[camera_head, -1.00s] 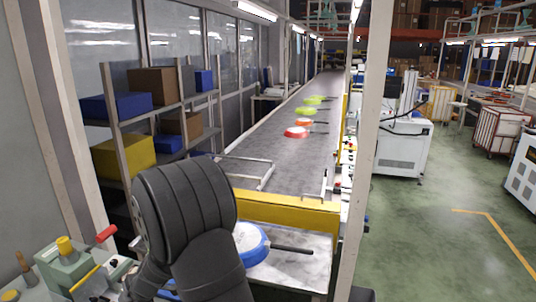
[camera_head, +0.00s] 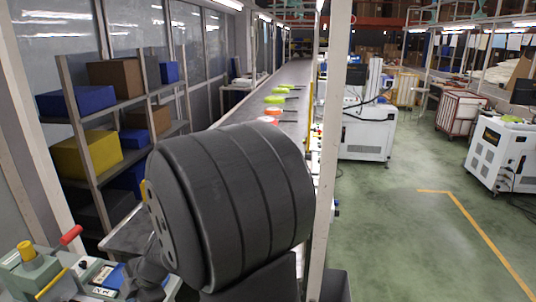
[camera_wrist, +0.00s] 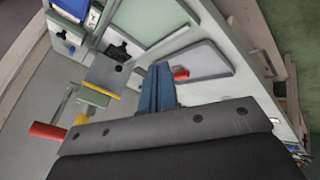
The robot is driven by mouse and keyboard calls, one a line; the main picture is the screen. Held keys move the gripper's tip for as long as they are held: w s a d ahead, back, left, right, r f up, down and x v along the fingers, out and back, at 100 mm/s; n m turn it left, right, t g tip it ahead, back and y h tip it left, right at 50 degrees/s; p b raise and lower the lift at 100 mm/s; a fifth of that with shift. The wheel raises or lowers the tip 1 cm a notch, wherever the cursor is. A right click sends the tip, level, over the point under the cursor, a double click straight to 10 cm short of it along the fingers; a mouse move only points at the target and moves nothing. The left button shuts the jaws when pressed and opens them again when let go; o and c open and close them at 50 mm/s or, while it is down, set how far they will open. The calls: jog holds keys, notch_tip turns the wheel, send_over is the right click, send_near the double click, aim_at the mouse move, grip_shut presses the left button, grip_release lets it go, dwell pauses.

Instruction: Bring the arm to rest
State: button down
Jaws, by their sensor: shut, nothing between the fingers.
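In the wrist view my gripper (camera_wrist: 160,88) shows as narrow blue fingers beyond the dark wrist body. The fingers are shut with nothing between them. A pale work surface with small tools and a grey panel lies beneath them. In the head view my dark, ribbed arm link fills the middle and hides the near end of the conveyor (camera_head: 297,72). My fingers cannot be made out clearly in that view.
Green pans (camera_head: 275,99) and a reddish pan (camera_head: 268,119) lie on the belt. A shelf rack (camera_head: 88,150) with coloured boxes stands left. A bench device with a red handle (camera_head: 71,235) is at lower left.

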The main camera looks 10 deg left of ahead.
jog(key=shift+s+a+r+n+g+h, duration=0.2)
jog(key=shift+a+h, duration=0.25)
jog(key=shift+a, duration=0.45)
jog(key=shift+s+a+f+n+g+h, duration=0.1)
jog(key=shift+s+a+g+h, duration=0.2)
jog(key=shift+a, duration=0.6)
jog(key=shift+s+a+r+n+g+h, duration=0.1)
jog(key=shift+s+a+h, duration=0.15)
jog(key=shift+a+h, duration=0.5)
jog(key=shift+a, duration=0.15)
jog(key=c, duration=2.2)
grip_release()
jog(key=c, duration=0.7)
grip_release()
jog(key=o, duration=0.3)
jog(key=shift+a+r, duration=0.1)
jog(key=shift+r, duration=0.05)
jog(key=o, duration=0.4)
jog(key=w+a+r+m, duration=0.1)
jog(key=a+r+m, duration=0.2)
jog(key=r, duration=0.3)
jog(key=shift+w+r+m+t+y, duration=0.3)
jog(key=shift+m+t, duration=0.1)
jog(key=shift+m, duration=0.4)
notch_tip(320, 180, up, 11)
jog(key=w+a+m+t, duration=0.1)
jog(key=a+m+t, duration=0.15)
jog(key=m, duration=0.55)
jog(key=x, duration=1)
jog(key=shift+a+g, duration=0.35)
